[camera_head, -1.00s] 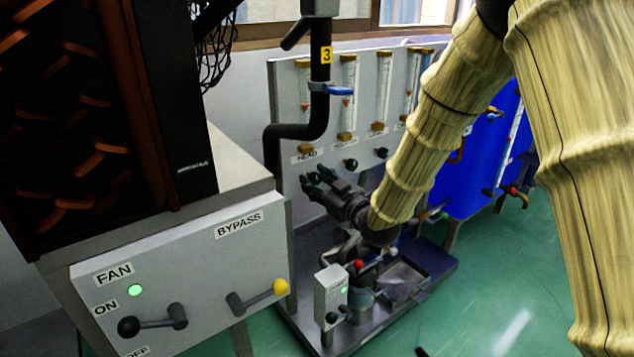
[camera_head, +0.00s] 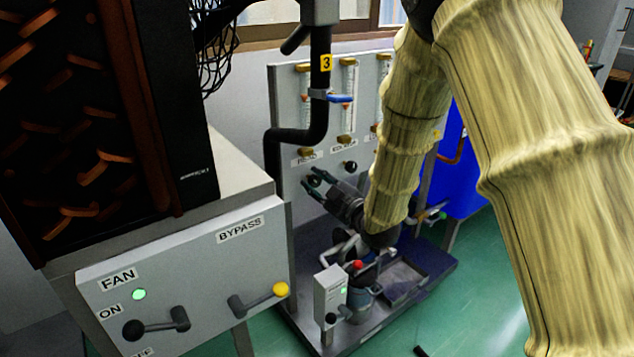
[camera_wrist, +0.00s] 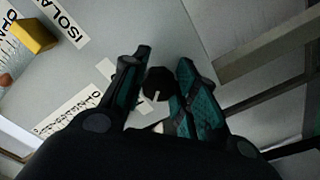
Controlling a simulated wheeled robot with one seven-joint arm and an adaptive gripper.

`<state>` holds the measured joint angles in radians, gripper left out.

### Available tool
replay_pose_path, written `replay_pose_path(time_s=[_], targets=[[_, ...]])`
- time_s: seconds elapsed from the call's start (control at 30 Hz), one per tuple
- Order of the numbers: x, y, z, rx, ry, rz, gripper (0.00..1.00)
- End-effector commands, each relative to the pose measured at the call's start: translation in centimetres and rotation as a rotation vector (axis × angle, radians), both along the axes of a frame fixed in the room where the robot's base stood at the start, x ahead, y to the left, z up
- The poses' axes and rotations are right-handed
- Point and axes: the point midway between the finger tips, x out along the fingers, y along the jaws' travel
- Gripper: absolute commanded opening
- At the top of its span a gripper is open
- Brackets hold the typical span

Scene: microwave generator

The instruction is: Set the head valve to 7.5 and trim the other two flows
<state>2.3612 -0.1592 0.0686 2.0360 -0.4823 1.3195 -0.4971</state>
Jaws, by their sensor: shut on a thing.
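The flow panel (camera_head: 288,110) stands at the back, with upright flow tubes, labels and a row of black knobs. The leftmost tube (camera_head: 305,98) stands above the HEAD label (camera_head: 304,157). My gripper (camera_head: 311,180) is at the black head valve knob (camera_head: 315,181) below that label. In the wrist view the knob (camera_wrist: 157,84) sits between the two fingers of my gripper (camera_wrist: 160,82), which are shut on it. A second knob (camera_head: 350,167) is to the right. My arm hides the panel's right part. The tube readings are too small to tell.
A grey box (camera_head: 170,285) with FAN and BYPASS levers stands at front left. A black pipe with a blue handle (camera_head: 338,98) runs in front of the panel. A small grey box (camera_head: 330,290) stands below my gripper.

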Motion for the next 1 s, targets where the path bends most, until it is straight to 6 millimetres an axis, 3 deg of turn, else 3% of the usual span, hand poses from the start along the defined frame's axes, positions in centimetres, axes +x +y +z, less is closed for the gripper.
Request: replay_pose_path(time_s=[0.3,0.33,0.43,0.8,1.0], targets=[[0.0,0.0,-0.1,-0.006,-0.002,0.0,0.05],[0.0,0.0,-0.1,-0.006,-0.002,0.0,0.34],[0.0,0.0,-0.1,-0.005,-0.002,0.0,0.51],[-0.2,-0.1,0.0,-0.004,-0.003,0.0,0.51],[-1.9,-1.4,-0.1,-0.005,-0.001,-0.001,0.51]])
